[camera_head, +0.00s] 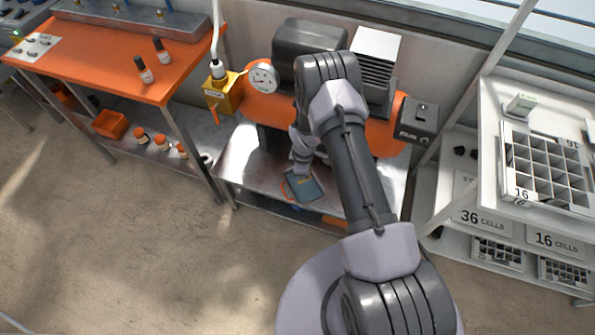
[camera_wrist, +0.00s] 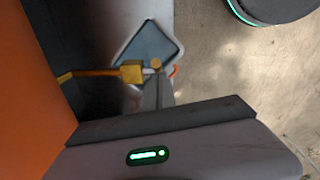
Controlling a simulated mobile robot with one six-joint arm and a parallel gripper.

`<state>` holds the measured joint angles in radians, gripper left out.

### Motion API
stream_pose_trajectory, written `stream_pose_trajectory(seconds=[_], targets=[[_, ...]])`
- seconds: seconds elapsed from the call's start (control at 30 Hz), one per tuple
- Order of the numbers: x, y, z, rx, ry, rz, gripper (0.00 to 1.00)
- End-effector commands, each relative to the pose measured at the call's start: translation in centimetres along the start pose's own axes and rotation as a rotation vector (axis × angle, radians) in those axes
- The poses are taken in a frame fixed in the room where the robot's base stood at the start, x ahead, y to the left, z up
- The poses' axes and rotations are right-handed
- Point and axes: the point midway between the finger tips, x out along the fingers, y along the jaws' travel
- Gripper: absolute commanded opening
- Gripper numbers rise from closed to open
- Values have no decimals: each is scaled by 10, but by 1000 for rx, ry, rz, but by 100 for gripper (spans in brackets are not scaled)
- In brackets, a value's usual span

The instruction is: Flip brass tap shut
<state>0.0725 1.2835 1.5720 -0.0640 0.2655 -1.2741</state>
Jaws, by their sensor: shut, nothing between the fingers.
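The brass tap (camera_wrist: 132,72) shows in the wrist view as a yellow block on a thin bar that comes from the left, with a round brass end (camera_wrist: 156,63) on its right. My gripper (camera_wrist: 158,78) is shut and empty, its fingertips at or just beside that round end. I cannot tell whether they touch. The tap's lever position is not clear. In the head view my arm hides the tap and most of my gripper.
The orange compressor tank (camera_head: 387,142) fills the left of the wrist view (camera_wrist: 25,110). A grey-blue tray (camera_head: 304,189) lies below on the metal bench (camera_head: 236,172). A gauge (camera_head: 263,78) and yellow regulator (camera_head: 222,95) stand left; a dark switch box (camera_head: 417,117) is right.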

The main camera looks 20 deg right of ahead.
Motion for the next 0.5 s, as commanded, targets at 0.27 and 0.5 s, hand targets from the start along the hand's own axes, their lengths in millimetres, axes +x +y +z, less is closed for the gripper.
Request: stream_pose_trajectory(seconds=[0.27, 0.5], targets=[[5, -4, 19, 2, 0, 0, 0], [13, -7, 34, 1, -1, -1, 0]])
